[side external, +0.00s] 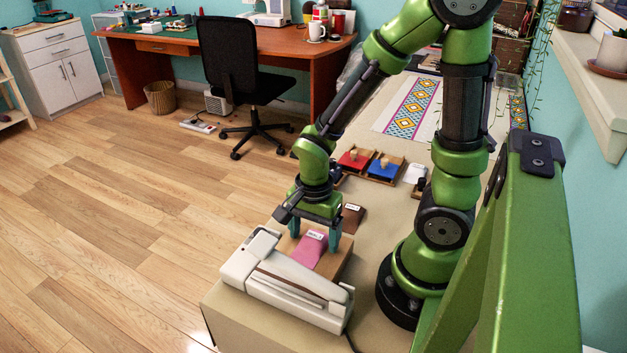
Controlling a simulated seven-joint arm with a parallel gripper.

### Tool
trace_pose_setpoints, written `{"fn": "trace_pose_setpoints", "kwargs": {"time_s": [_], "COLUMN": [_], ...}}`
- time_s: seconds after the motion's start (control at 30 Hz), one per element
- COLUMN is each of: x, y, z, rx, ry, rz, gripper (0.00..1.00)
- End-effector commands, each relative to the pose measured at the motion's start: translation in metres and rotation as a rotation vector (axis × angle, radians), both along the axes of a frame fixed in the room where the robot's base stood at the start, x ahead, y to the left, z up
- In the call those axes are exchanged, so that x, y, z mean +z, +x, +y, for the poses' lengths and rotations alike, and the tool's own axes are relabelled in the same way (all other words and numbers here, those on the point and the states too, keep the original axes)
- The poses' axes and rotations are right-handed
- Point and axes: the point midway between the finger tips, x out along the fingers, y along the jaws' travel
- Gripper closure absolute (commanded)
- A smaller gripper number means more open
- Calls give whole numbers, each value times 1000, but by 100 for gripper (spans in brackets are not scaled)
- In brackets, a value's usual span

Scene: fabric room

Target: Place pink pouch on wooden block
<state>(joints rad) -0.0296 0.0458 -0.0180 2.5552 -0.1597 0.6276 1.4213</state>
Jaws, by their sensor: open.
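The pink pouch (307,254), with a white label at its far end, appears to lie flat on the tan wooden block (338,263). The block's near side is hidden behind a white machine. My gripper (314,235) points down over the far end of the pouch. Its two teal fingers are apart, one on each side of the pouch. I cannot tell whether the fingers touch the pouch or the block.
The long white machine (285,281) stands close in front of the block. A dark brown pouch (353,218) lies just behind it. Wooden trays with red (354,160) and blue (385,169) contents stand farther back. Bare table surface lies between the brown pouch and the trays.

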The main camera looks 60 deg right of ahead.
Motion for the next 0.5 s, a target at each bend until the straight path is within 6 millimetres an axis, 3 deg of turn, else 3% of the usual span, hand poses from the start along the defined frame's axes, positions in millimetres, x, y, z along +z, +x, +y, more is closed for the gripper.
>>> {"fn": "trace_pose_setpoints", "kwargs": {"time_s": [0.27, 0.5], "x": [18, 68], "y": [1, 1], "z": [0, 0], "rx": [1, 0], "ry": [0, 0], "rz": [-6, -9], "gripper": [18, 18]}}
